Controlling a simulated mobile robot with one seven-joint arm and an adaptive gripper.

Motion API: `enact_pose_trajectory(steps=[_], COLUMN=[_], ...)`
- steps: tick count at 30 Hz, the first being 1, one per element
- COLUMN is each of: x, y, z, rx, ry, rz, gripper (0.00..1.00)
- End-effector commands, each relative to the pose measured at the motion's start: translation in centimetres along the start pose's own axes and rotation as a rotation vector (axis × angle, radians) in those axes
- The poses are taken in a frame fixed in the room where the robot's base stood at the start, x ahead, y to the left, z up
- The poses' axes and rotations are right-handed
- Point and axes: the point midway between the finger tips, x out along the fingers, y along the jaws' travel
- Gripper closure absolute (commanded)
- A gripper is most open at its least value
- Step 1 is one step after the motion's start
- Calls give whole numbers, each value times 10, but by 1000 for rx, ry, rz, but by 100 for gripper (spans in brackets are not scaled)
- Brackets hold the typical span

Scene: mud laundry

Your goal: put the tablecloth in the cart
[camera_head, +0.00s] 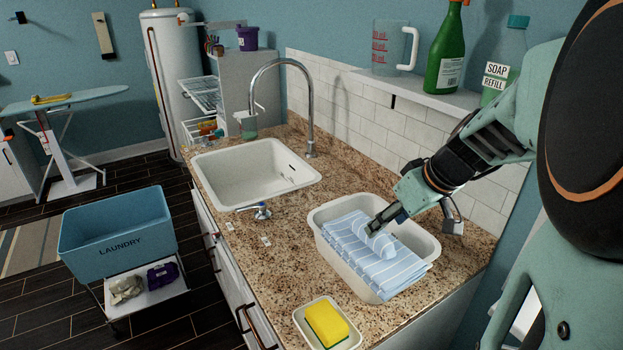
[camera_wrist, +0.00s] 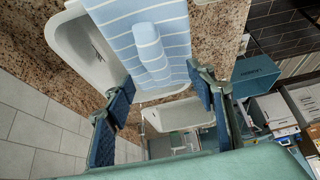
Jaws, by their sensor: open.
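The tablecloth (camera_head: 375,258) is light blue with white stripes, folded, and lies in a white tub (camera_head: 425,242) on the counter. A raised roll of its cloth stands up on top. It also shows in the wrist view (camera_wrist: 118,22), with the roll in line with the gap between my fingers. My gripper (camera_head: 386,220) is at the tablecloth's top, close to the roll; its open fingers show in the wrist view (camera_wrist: 160,85). I cannot tell whether they touch the cloth. The cart (camera_head: 118,240) carries a blue bin marked LAUNDRY and stands on the floor at left.
A sink (camera_head: 215,170) with a tall faucet (camera_head: 310,110) lies behind the tub. A dish with a yellow sponge (camera_head: 326,322) sits at the counter's front. A shelf (camera_head: 415,92) with a jug and bottles hangs above. The cart's lower shelf holds cloths.

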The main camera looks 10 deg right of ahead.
Motion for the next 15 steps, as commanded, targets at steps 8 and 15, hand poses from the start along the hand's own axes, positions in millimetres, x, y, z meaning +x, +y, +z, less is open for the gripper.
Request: enact_pose_trajectory(steps=[8,15], x=[23,54], y=[2,7], z=[-1,-7], rx=[1,1], ry=[-2,-2], rz=[0,-1], gripper=[49,49])
